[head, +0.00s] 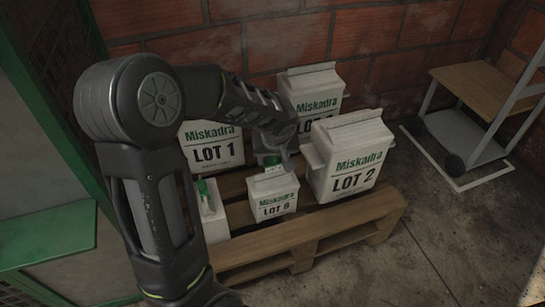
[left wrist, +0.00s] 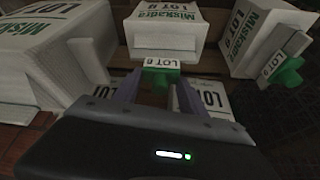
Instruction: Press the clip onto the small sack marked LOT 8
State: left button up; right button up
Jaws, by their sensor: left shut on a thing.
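The small white sack (head: 273,195), its mark seeming to read LOT 8, stands upright on the front of the pallet; the left wrist view also shows it (left wrist: 165,32). My left gripper (head: 272,152) is over its top edge, shut on a green clip (head: 271,161) with a white LOT tag. The clip also shows between the fingers in the left wrist view (left wrist: 160,76). It is close to the sack's top; I cannot tell whether they touch. My right gripper is not in view.
Another small sack (head: 213,222) with a green clip stands close on the left. Large sacks LOT 1 (head: 214,152), LOT 2 (head: 347,160) and one behind (head: 314,92) crowd the wooden pallet (head: 310,235). A cart (head: 480,90) stands at right; concrete floor is clear in front.

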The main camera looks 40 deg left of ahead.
aim_at(272, 164)
pick_arm(q)
jog(key=shift+b, duration=0.7)
dwell(0.8)
jog(key=shift+f+b, duration=1.3)
jog(key=shift+b, duration=0.3)
dwell(0.5)
jog(key=shift+s+f, duration=0.2)
jog(key=shift+f, duration=0.05)
dwell(0.3)
jog(key=o, duration=1.6)
jog(key=shift+d+f, duration=0.1)
jog(key=shift+o, duration=0.2)
jog(key=shift+w+r+p, duration=0.15)
jog(key=shift+r+p, duration=0.25)
jog(key=shift+r, duration=0.45)
jog(key=shift+r+p, duration=1.6)
jog(key=shift+r, duration=1.3)
